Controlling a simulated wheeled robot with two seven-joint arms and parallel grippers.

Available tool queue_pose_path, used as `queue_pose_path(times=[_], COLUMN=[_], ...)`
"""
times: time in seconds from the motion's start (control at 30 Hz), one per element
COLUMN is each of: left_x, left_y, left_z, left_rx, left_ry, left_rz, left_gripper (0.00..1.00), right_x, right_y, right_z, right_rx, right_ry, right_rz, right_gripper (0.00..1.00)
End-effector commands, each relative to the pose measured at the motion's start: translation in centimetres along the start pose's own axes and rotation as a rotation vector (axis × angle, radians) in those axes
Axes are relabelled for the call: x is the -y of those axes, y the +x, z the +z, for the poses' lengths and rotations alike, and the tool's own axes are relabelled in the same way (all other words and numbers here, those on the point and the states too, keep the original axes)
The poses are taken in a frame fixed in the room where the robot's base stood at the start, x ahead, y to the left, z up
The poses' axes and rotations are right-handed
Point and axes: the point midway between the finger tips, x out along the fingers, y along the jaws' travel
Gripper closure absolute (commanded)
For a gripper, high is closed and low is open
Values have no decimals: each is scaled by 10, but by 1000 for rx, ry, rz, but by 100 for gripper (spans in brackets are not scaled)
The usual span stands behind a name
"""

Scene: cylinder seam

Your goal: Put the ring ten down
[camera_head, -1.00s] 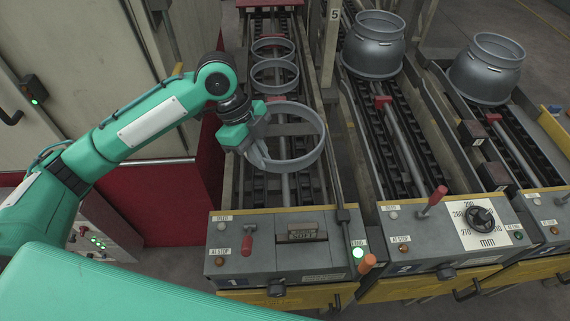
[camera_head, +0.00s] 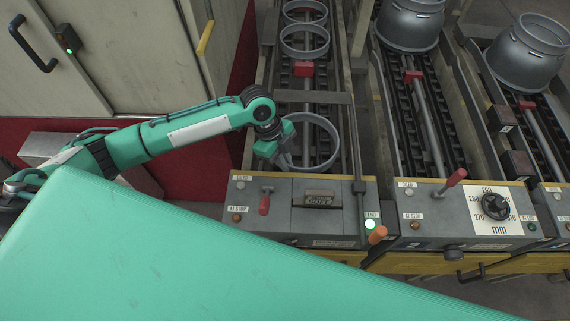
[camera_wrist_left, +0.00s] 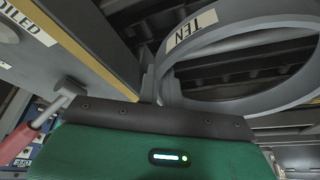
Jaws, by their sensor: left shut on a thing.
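The ring ten (camera_head: 334,152) is a thin grey hoop at the near end of the leftmost lane, just behind its control panel. Its TEN label (camera_wrist_left: 192,28) shows in the left wrist view, and its band (camera_wrist_left: 250,108) curves beside the fingers. My left gripper (camera_head: 283,160) is shut on the left side of the ring's band; its fingers also show in the left wrist view (camera_wrist_left: 160,88). The ring looks low and about level over the lane's chain bed. I cannot tell whether it touches the bed. My right gripper is not in view.
Two more grey rings, the nearer one (camera_head: 304,55), lie farther back on the same lane, beyond a red block (camera_head: 304,69). Large grey collars (camera_head: 411,28) stand on lanes to the right.

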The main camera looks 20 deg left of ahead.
Motion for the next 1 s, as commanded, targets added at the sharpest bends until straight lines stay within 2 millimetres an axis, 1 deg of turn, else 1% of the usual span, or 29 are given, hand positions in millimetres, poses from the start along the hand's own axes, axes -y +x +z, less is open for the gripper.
queue_pose_path(times=[0.1,0.23,0.5,0.53,0.57,0.87,0.93,1.0], left_x=[0,0,0,0,0,0,0,1], left_y=[17,25,27,27,27,25,21,12], left_z=[7,10,11,11,11,10,11,11], left_rx=[-1,-1,-1,0,0,0,1,0], left_ry=[-2,1,1,0,0,0,0,0], left_rz=[1,0,0,1,1,0,-1,-2], left_gripper=[100,100,100,87,84,84,84,84], right_x=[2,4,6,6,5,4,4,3], right_y=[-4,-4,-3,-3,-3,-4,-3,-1], right_z=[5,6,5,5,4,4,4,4], right_rx=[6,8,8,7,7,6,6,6], right_ry=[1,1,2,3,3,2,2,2], right_rz=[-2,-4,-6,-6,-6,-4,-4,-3], right_gripper=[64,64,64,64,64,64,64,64])
